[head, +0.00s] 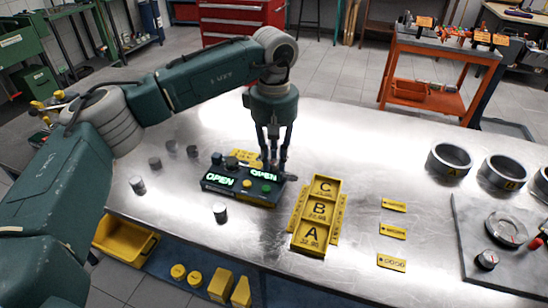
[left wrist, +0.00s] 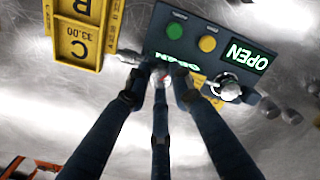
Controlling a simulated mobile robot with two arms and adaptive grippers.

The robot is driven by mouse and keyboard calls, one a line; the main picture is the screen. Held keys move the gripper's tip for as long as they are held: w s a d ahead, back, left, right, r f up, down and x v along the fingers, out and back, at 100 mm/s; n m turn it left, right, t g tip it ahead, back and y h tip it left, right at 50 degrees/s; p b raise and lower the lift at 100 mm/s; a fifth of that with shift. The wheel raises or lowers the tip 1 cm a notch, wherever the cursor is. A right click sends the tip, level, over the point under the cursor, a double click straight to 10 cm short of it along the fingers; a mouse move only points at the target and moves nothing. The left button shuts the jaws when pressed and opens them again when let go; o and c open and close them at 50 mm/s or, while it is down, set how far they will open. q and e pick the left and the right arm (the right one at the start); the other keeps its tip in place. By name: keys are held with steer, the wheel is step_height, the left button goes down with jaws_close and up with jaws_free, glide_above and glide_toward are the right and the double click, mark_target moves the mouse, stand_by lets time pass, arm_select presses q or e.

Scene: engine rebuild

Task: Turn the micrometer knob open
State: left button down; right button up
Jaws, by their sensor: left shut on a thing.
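The dark micrometer box (head: 232,194) lies on the metal table, with two lit displays that both read OPEN. It fills the top of the left wrist view (left wrist: 193,55), with a green and a yellow button. One silver knob (left wrist: 228,88) stands free at its edge beside one display. My left gripper (head: 273,163) points down at the box's back right edge, by the other display. Its fingers (left wrist: 158,78) are closed together on the micrometer knob there, which they mostly hide. My right gripper is not in view.
A yellow tray (head: 333,187) marked C, B, A lies right of the box. Several small metal cylinders (head: 220,212) stand to its left. Yellow tags (head: 393,233) and large metal rings (head: 449,161) lie further right.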

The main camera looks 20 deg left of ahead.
mark_target(274, 161)
arm_select(q)
steer(key=shift+w+r, duration=0.1)
steer(key=shift+r, duration=0.1)
steer(key=c, duration=1.5)
jaws_free()
steer(key=shift+f, duration=0.1)
step_height(274, 161, up, 12)
steer(key=shift+r, duration=0.1)
